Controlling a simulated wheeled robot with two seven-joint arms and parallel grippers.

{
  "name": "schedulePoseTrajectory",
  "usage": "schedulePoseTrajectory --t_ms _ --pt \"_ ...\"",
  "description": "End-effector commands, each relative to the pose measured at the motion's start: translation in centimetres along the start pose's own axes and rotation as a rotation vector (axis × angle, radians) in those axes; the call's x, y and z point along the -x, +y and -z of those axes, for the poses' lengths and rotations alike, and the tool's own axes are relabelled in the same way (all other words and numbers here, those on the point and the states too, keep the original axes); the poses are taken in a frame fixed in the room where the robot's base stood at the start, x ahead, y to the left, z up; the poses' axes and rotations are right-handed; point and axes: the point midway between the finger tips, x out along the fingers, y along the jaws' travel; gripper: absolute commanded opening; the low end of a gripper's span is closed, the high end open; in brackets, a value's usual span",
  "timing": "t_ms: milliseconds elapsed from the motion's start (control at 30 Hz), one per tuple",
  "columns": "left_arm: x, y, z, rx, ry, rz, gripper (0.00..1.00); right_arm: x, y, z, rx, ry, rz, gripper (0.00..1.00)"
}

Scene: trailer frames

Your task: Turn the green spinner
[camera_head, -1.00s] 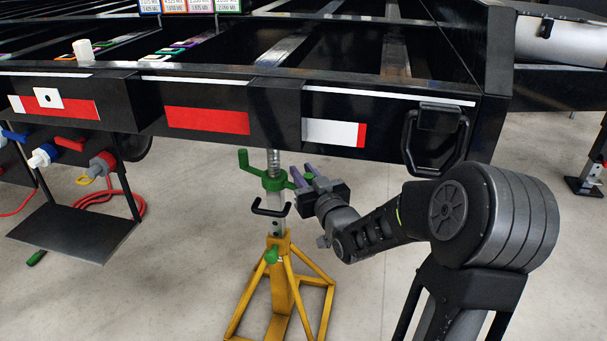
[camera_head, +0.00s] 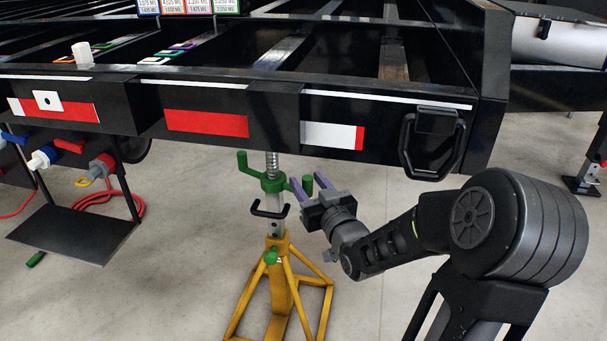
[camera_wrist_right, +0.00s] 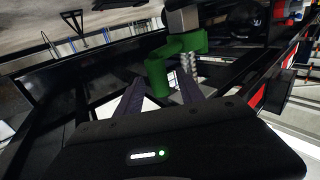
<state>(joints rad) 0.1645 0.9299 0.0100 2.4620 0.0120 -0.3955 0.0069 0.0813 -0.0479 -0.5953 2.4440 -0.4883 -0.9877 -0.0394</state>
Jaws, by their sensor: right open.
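The green spinner (camera_head: 272,182) is a collar with upright handles, set around the threaded rod of the yellow jack stand (camera_head: 281,290), below the trailer frame. In the right wrist view, the fingers (camera_wrist_right: 161,93) point toward the green spinner (camera_wrist_right: 172,62), which lies beyond and between the fingertips. I cannot tell whether a finger touches it. The left gripper is not in view.
The black trailer beam (camera_head: 280,127) with red and white strips runs just above the spinner. A black handle (camera_head: 268,209) juts out below the spinner. A black D-shaped handle (camera_head: 433,143) hangs on the beam at right. The floor right of the stand is clear.

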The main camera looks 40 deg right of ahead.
Motion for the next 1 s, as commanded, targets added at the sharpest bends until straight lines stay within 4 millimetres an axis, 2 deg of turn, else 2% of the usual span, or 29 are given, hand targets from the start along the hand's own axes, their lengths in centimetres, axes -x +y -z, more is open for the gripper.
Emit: schedulePoseTrajectory --t_ms 67,100,333,1000 --pt "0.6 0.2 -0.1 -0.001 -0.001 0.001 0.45 1.7 0.1 0.3 -0.002 0.000 -0.002 0.45" --pt "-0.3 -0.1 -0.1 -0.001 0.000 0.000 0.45 2.1 0.1 -0.2 -0.003 0.004 -0.003 0.45" --pt "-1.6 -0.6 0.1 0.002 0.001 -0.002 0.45 3.7 0.1 -0.2 -0.002 0.003 -0.002 0.45" --pt "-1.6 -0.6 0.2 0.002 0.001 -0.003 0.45 4.1 0.0 0.0 0.000 0.000 0.000 0.45"
